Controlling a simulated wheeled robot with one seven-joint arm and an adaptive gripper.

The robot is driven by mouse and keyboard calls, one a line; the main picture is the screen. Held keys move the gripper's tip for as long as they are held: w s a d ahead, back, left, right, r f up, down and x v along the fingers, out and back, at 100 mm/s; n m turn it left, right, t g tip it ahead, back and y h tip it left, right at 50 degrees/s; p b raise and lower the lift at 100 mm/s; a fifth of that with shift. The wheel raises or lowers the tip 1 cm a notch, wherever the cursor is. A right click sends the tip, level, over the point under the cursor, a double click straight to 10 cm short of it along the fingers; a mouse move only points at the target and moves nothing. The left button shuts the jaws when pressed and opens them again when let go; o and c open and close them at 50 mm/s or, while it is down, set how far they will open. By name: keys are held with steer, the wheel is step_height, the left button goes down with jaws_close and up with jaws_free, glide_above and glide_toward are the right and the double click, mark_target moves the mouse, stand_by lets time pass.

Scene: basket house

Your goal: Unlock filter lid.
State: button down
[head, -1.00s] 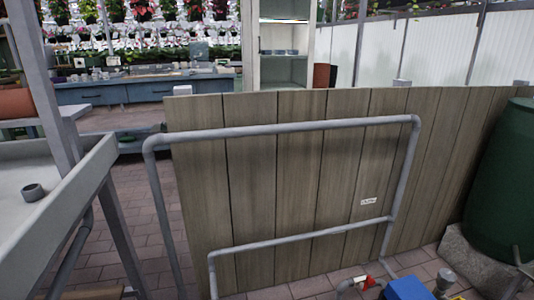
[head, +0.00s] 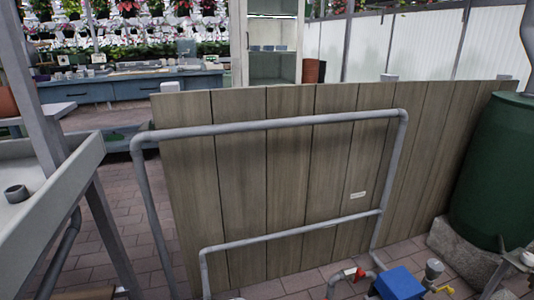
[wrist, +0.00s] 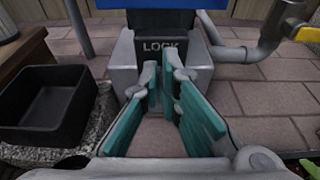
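The filter shows in the head view as a blue box-like lid (head: 400,284) at the bottom edge, beside grey pipes. In the wrist view its blue top (wrist: 165,4) is cut off by the upper edge. I cannot tell whether the fingertips touch the body. My gripper is out of the head view.
A grey pipe frame (head: 270,127) stands before a wooden fence (head: 290,180). A red-handled valve (head: 360,273) is left of the filter, a green barrel (head: 495,175) right. In the wrist view, a black square pot (wrist: 45,108) is at left and a yellow-handled pipe (wrist: 245,52) at right.

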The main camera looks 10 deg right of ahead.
steer(key=shift+w+d+r, duration=0.1)
steer(key=shift+w+d, duration=0.3)
steer(key=shift+d, duration=0.05)
steer(key=shift+s+d+r, duration=0.1)
stand_by(0.4)
steer(key=s, duration=0.6)
steer(key=shift+s+d+r, duration=0.15)
steer(key=shift+d+r, duration=0.05)
steer(key=shift+d, duration=0.1)
stand_by(0.3)
